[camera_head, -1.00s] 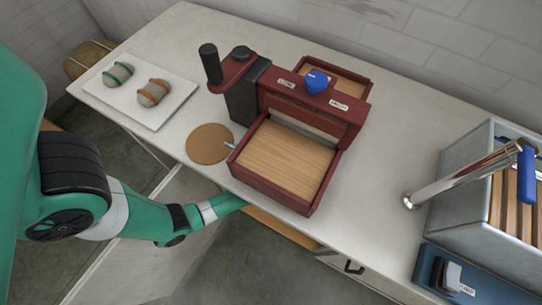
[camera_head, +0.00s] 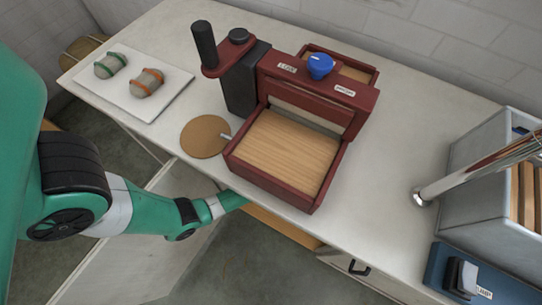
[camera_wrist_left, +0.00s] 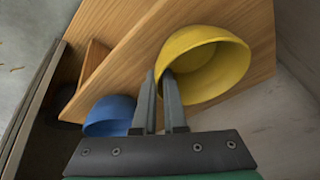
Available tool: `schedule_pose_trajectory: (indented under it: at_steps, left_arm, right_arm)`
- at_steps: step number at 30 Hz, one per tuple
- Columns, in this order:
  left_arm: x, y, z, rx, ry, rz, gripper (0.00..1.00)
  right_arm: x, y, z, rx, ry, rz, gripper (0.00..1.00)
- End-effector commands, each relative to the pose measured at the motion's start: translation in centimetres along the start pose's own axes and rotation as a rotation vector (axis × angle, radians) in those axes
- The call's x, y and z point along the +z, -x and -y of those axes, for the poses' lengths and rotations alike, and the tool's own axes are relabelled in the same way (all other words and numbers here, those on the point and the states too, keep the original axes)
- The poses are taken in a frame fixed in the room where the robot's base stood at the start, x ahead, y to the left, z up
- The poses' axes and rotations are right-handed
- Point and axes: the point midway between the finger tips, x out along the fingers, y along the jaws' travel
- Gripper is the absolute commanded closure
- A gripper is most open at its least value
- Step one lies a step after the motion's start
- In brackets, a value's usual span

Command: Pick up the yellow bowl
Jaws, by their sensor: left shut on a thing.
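In the head view my left arm reaches under the table's front edge, so the gripper and bowl are hidden there. My right gripper is in neither view.
A blue bowl (camera_wrist_left: 110,116) is left of my fingers, close to them. Wooden shelf boards (camera_wrist_left: 120,40) surround the bowls. Above, the table (camera_head: 395,150) carries a red press (camera_head: 290,160), a white board (camera_head: 150,105) with two wool skeins and a grey bin (camera_head: 470,195).

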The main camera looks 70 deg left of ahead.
Motion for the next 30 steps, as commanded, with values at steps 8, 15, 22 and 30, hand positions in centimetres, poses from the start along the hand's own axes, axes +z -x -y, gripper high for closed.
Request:
schedule_pose_trajectory:
  at_steps: [8, 15, 22, 30]
  left_arm:
    - [0.1, 0.0, 0.0, 0.001, 0.0, 0.001, 1.0]
    - [-0.5, 1.3, 0.2, 0.001, 0.0, 0.001, 1.0]
    - [-1.5, 3.7, 0.6, 0.0, 0.0, 0.001, 1.0]
    - [3.7, 6.1, -1.4, 0.002, -0.004, 0.007, 1.0]
  right_arm:
    - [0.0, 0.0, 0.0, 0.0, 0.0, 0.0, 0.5]
    - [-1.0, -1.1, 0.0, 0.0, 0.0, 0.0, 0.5]
    - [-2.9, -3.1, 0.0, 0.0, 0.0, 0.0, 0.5]
    - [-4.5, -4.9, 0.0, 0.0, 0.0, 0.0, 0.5]
